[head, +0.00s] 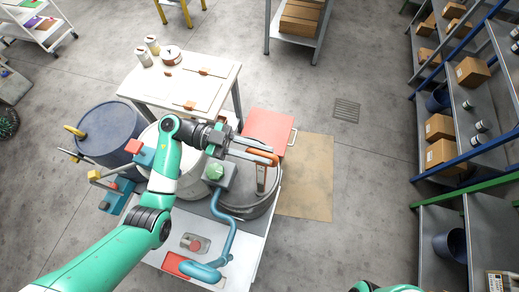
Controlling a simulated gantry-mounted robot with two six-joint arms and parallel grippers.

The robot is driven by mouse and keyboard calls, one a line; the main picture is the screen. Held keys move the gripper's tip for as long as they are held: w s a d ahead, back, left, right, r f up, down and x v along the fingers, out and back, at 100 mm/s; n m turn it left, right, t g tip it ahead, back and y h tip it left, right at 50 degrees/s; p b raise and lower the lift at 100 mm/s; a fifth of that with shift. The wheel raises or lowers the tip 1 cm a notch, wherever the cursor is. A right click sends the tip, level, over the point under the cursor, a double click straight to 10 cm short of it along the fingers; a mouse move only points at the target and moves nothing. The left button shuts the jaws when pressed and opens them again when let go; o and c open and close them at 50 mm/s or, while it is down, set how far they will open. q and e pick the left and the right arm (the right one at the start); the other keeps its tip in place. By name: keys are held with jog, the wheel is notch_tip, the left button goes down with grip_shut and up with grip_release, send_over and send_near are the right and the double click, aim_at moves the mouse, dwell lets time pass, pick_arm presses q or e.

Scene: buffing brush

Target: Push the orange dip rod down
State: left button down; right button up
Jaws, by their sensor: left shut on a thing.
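My left arm reaches up from the lower left, and its gripper (264,151) is shut on the orange handle of the dip rod (263,158). The rod's lower part hangs below the handle, over a round grey vessel (262,208) at the right of the white bench. How deep the rod sits in the vessel is hard to tell. My right gripper is out of the picture; only a bit of my green arm shows at the bottom edge.
A grey box with a green knob (215,171) and a blue curved pipe (228,243) stand close to the gripper. A red panel (268,128) lies behind. A blue drum (108,130) is at left, shelves (470,150) at right. Open floor lies between.

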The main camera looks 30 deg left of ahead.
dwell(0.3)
pick_arm(q)
notch_tip(320, 180, down, 15)
jog(key=b, duration=0.9)
jog(key=shift+r, duration=0.2)
jog(key=c, duration=0.8)
grip_release()
jog(key=b, duration=0.2)
send_near(259, 172)
jog(key=a+f, duration=0.1)
jog(key=f, duration=0.1)
jog(key=shift+w+a+f, duration=0.2)
jog(key=shift+a+f, duration=0.1)
jog(key=shift+a, duration=0.1)
